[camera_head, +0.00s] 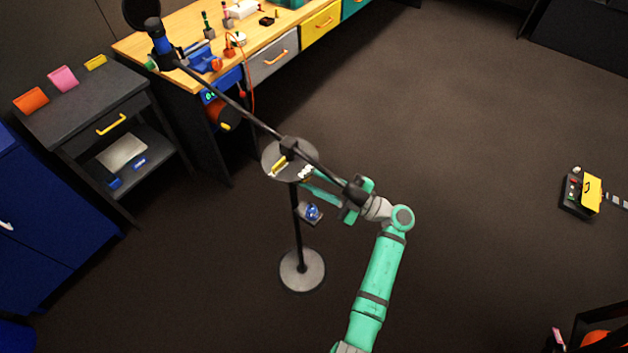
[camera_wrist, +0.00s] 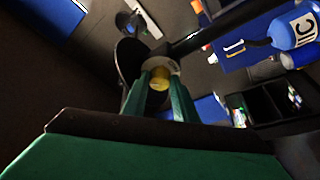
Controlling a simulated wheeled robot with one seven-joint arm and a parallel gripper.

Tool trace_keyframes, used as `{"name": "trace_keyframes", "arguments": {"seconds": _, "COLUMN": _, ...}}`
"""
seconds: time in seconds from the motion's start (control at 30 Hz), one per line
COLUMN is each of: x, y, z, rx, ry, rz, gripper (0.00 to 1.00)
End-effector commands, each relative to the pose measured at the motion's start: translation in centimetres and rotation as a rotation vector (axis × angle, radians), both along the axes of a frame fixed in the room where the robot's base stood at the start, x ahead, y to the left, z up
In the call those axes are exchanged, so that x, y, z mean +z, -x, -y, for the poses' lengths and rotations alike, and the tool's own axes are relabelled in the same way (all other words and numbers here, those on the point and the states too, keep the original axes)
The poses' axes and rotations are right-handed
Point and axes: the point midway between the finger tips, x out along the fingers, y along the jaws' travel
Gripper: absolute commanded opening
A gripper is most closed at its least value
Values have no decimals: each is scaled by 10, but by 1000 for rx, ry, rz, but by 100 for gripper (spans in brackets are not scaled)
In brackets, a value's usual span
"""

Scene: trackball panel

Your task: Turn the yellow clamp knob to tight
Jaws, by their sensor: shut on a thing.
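The yellow clamp knob (camera_wrist: 159,80) shows between the two green fingers of my gripper (camera_wrist: 160,84) in the wrist view, in front of a pale round collar. My gripper is shut on it. In the head view, my gripper (camera_head: 308,183) reaches in from the right beside the round grey plate (camera_head: 269,155) on top of a stand. The knob cannot be made out clearly there; my fingers and the boom hide that spot. How far the knob is turned cannot be told.
A long dark boom (camera_head: 240,111) crosses above the plate and passes over my wrist. A blue trackball (camera_head: 313,212) sits on a bracket on the stand's pole, below my fingers. A wooden workbench (camera_head: 185,30) and dark cabinet (camera_head: 85,105) stand to the left. The floor at right is mostly clear.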

Motion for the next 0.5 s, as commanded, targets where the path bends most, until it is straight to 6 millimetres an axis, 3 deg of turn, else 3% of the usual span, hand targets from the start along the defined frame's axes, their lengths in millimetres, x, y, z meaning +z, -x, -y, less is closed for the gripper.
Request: {"name": "trace_keyframes", "arguments": {"seconds": 0.5, "x": 2, "y": -2, "z": 2, "rx": -3, "ry": 159, "rz": 202, "gripper": 4}}
